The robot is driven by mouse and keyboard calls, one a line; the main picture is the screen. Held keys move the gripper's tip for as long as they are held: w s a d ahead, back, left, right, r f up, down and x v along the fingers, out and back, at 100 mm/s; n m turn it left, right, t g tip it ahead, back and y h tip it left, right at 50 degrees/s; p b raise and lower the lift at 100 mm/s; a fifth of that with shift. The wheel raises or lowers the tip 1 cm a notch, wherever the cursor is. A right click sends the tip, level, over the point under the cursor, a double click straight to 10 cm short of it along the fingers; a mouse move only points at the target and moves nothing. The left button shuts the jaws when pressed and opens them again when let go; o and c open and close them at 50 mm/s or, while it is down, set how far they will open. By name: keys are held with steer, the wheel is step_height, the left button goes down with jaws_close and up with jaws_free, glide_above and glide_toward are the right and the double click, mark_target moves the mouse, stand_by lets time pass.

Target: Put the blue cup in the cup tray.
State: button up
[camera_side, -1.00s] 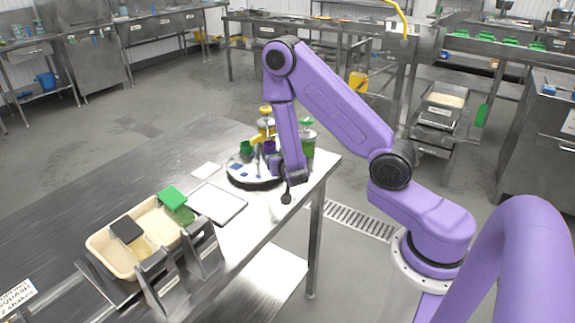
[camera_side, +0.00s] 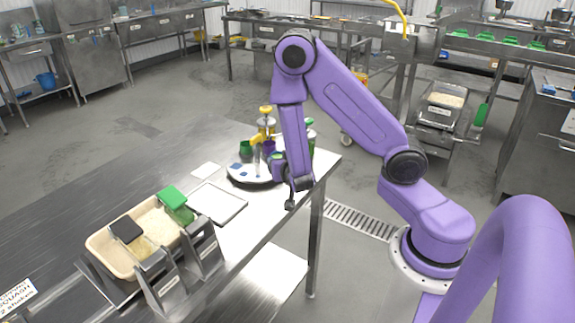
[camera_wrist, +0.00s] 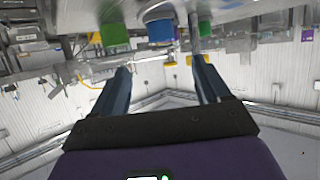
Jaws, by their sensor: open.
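In the wrist view, which looks upside down, the blue cup (camera_wrist: 160,32) shows beyond my fingertips, roughly in line with the gap between them. My gripper (camera_wrist: 160,65) is open and empty, its two dark fingers apart and pointing toward the cups. In the side view I cannot make out the blue cup; my arm's end covers part of that area. A round white stand (camera_side: 240,177) with blue patches is at the table's far right corner. A flat, shallow square tray (camera_side: 217,203) lies left of it. I cannot tell which is the cup tray.
A green cup (camera_wrist: 115,36) is beside the blue cup, and a purple cup (camera_side: 268,147) stands at the round stand. A yellow-topped dispenser (camera_side: 265,112) is behind. A rice tub (camera_side: 112,258) with green and black scoops sits at the front.

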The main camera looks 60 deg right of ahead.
steer(key=s+a+r+n+g+y, duration=0.1)
steer(key=s+a+n+y, duration=0.25)
steer(key=a, duration=0.45)
steer(key=s+a+r+n+g+y, duration=0.1)
steer(key=s+a+n+g+y, duration=0.15)
steer(key=a+y, duration=0.4)
steer(key=s+a+r+n+g+y, duration=0.1)
steer(key=s+a+n+y, duration=0.25)
steer(key=a, duration=0.65)
steer(key=s+d+r+n+g, duration=0.1)
steer(key=s+r+n+g, duration=0.1)
steer(key=s+n, duration=0.3)
steer(key=s+d+r+n+g+h, duration=0.1)
steer(key=s+d+r+n+g, duration=0.1)
steer(key=s+n, duration=0.3)
steer(key=s+r+g, duration=0.1)
steer(key=s, duration=0.3)
steer(key=shift+s+r, duration=0.15)
steer(key=shift+s, duration=0.2)
steer(key=shift+o, duration=0.2)
steer(key=d, duration=0.1)
steer(key=s+d+r+n+h, duration=0.1)
steer(key=d, duration=0.1)
steer(key=d+n+h, duration=0.1)
steer(key=shift+s+d+r, duration=0.15)
steer(key=shift+s+r, duration=0.2)
steer(key=shift+d+h, duration=0.2)
steer(key=shift+h, duration=0.05)
